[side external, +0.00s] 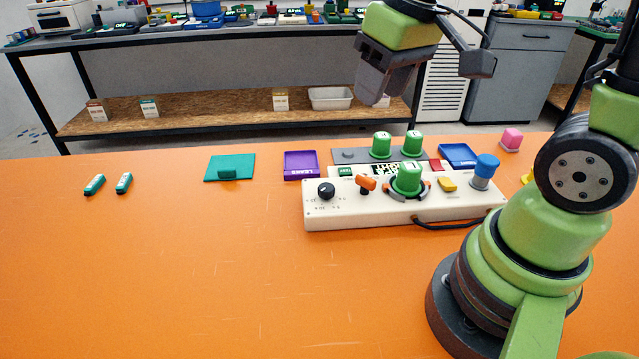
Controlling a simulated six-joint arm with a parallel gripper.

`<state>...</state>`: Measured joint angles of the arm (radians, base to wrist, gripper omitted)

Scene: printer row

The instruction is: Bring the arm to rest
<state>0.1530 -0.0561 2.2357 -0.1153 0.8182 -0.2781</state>
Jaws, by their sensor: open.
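My gripper (383,84) is at the upper middle of the side view. It is raised well above the orange table (200,270), over the back edge of the control box area. It points down and looks empty, and it touches nothing. Its fingers are seen from the side, so the gap between them is partly hidden. My arm's green base stands at the right front of the table.
A white control box (340,211) with knobs, buttons and a green cup stands below my gripper. Behind it are a grey plate with two green cups, a purple tray (301,165) and a blue tray (457,152). A teal plate (229,166) lies left. The front left table is clear.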

